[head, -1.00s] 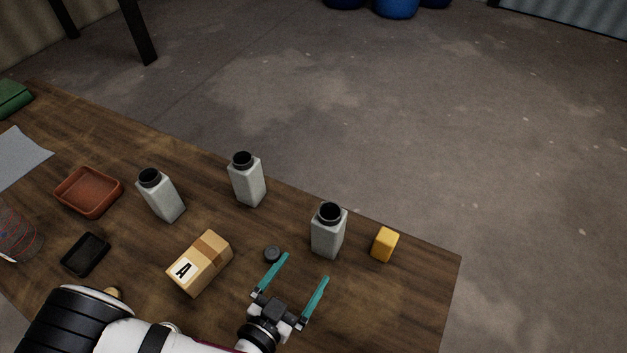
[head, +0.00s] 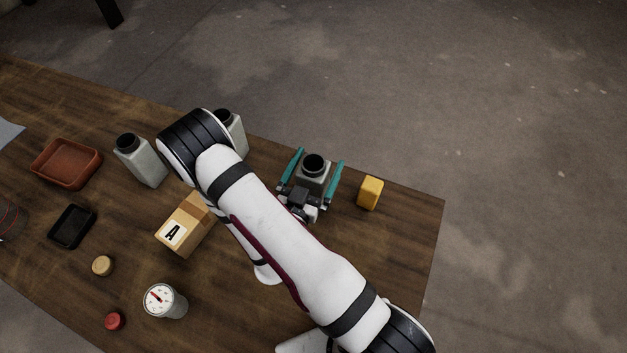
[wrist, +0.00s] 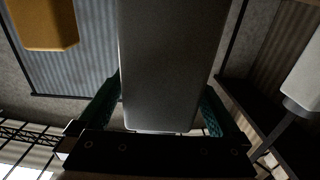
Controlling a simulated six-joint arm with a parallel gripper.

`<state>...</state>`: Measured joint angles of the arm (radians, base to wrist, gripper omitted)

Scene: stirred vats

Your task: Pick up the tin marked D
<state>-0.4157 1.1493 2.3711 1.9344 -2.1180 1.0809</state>
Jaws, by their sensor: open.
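Three grey square tins with dark round necks stand on the table; no letter shows on any of them. The right tin (head: 318,182) stands between the two teal fingers of my gripper (head: 319,157), which are open on either side of it. In the wrist view this tin (wrist: 170,65) fills the middle, its plain face between the fingers (wrist: 160,103). Another tin (head: 146,167) stands at the left. The middle tin (head: 237,136) is partly hidden behind my arm.
A yellow block (head: 370,193) stands just right of the gripper, near the table's right edge. A cardboard box marked A (head: 186,228) lies left of my arm. Further left are a red tray (head: 66,178) and a black tray (head: 72,227). A dial gauge (head: 165,301) stands in front.

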